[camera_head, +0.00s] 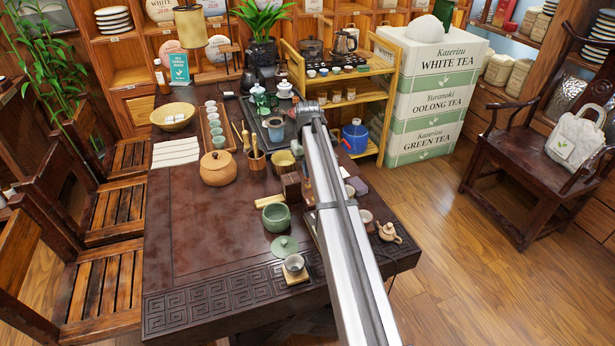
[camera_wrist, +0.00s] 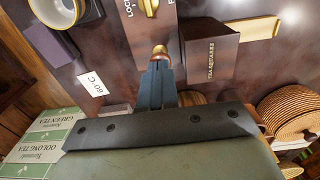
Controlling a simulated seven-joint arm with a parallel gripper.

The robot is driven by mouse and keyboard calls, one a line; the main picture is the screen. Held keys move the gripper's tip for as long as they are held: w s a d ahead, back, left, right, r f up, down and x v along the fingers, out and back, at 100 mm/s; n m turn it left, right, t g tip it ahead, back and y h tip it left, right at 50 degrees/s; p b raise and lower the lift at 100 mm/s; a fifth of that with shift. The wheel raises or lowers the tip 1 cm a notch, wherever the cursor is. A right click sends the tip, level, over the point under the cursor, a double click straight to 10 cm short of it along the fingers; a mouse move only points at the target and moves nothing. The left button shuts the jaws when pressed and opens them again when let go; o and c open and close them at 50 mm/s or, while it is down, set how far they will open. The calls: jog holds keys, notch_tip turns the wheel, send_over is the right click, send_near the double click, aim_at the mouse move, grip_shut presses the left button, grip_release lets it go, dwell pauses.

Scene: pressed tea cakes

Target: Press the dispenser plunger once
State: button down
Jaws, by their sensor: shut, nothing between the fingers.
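My gripper (camera_wrist: 158,72) points down in the wrist view, its two dark blue fingers together with nothing between them. A rounded brass piece (camera_wrist: 160,50), which looks like the plunger top, shows right at the fingertips. I cannot tell whether they touch it. In the head view my arm crosses the table and hides the fingers and most of the dispenser area.
A dark lettered box (camera_wrist: 208,55) stands close right of the fingers, and also shows in the head view (camera_head: 291,187). A white card (camera_wrist: 91,85) lies to the left. A green pot (camera_head: 276,217) and a lidded round container (camera_head: 218,168) stand nearby. The table's left front is clear.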

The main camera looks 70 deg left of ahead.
jog(key=shift+f, duration=1.3)
jog(key=shift+r, duration=2.8)
